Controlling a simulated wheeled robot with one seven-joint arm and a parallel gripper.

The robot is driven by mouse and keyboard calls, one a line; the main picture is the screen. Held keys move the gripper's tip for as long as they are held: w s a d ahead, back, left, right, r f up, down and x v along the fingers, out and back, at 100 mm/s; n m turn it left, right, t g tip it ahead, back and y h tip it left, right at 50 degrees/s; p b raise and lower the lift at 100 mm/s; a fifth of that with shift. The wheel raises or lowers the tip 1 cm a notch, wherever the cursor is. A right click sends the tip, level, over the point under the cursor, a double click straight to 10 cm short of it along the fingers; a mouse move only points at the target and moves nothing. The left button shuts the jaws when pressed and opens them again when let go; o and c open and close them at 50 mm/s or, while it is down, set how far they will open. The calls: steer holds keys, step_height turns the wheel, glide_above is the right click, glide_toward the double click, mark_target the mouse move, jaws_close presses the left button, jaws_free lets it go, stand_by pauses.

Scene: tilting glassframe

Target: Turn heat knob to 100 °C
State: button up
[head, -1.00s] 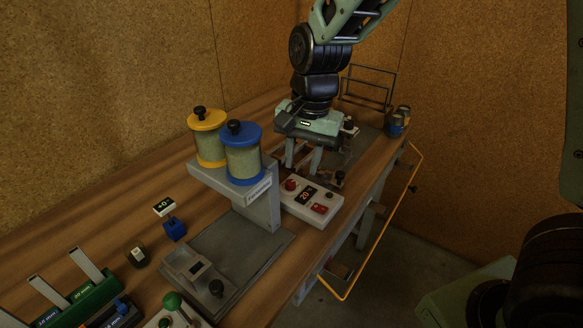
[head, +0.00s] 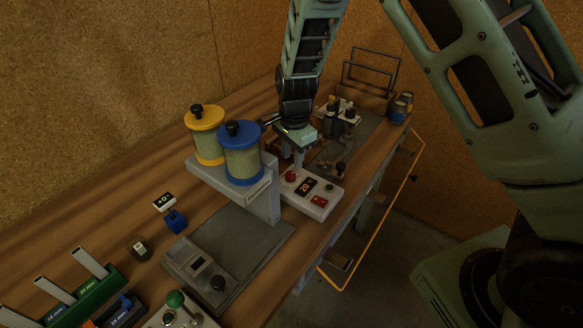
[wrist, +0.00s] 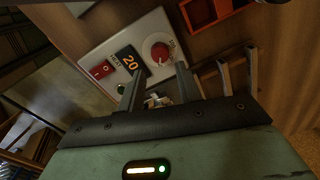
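The heat knob is a round red dial with a white mark. It sits on a white control box (head: 325,204) beside an orange display (head: 306,187) reading 20. In the wrist view the heat knob (wrist: 160,53) lies just beyond my fingertips, toward the right one. In the head view the heat knob (head: 291,176) shows just below my gripper (head: 293,158). In the wrist view my gripper (wrist: 160,72) has its two fingers apart with nothing held between them. I see no contact with the knob.
A grey stand with yellow-lidded (head: 207,118) and blue-lidded (head: 242,135) jars rises close left of my gripper. Small bottles (head: 338,115) stand behind it. An orange-red tray (wrist: 205,12) lies near the box. A yellow rail (head: 383,205) runs along the bench front.

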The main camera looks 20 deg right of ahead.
mark_target(291, 173)
steer(key=f, duration=0.6)
steer(key=shift+w+p, duration=0.2)
steer(key=shift+p, duration=0.2)
steer(key=shift+r, duration=0.1)
steer(key=shift+c, duration=0.3)
steer(key=c, duration=0.6)
